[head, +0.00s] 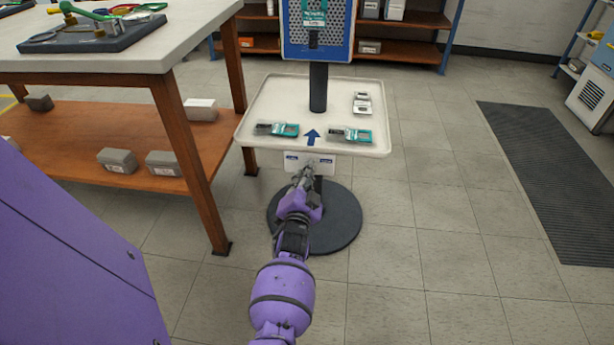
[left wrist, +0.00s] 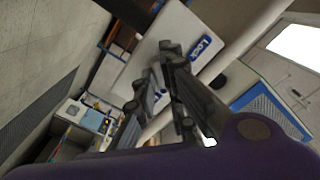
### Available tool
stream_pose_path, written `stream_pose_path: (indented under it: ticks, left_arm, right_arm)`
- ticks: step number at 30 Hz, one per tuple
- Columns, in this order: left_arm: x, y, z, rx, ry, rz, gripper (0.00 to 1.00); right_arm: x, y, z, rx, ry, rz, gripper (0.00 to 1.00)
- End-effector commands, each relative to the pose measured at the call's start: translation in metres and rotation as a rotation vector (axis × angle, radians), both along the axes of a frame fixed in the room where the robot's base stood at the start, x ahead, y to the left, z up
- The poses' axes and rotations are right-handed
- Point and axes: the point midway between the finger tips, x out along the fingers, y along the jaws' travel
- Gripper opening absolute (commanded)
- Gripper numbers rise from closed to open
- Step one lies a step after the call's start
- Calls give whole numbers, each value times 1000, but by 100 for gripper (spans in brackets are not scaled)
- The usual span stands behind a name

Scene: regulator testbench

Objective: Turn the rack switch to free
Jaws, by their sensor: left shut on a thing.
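The rack switch's white plate (head: 329,167) hangs at the front edge of the tray on the stand, with a small blue label on each side. In the left wrist view the white plate (left wrist: 174,30) shows at a slant, with a blue label reading "Lock" (left wrist: 206,47). My left gripper (head: 306,172) reaches up to the middle of the plate and is shut on the switch. Its fingers (left wrist: 162,72) hide the switch lever, so I cannot tell its position. My right gripper is not in view.
The white tray (head: 262,105) holds several small devices and a blue arrow. A blue-framed panel (head: 318,30) stands above it on a black post with a round base (head: 345,225). A wooden workbench (head: 190,140) stands at the left.

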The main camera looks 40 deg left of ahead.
Motion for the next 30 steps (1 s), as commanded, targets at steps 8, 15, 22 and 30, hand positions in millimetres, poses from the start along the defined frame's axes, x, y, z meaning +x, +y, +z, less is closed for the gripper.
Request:
stream_pose_path:
  ticks: [8,15,22,30]
  left_arm:
    - [-1,0,-2,61,42,0,0]
    - [-1,0,-2,72,49,0,0]
    - [-1,0,-2,72,49,0,0]
    - [0,0,-1,72,47,1,29]
  right_arm:
    - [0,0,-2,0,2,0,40]
    - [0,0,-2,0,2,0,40]
    - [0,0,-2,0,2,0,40]
    - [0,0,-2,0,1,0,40]
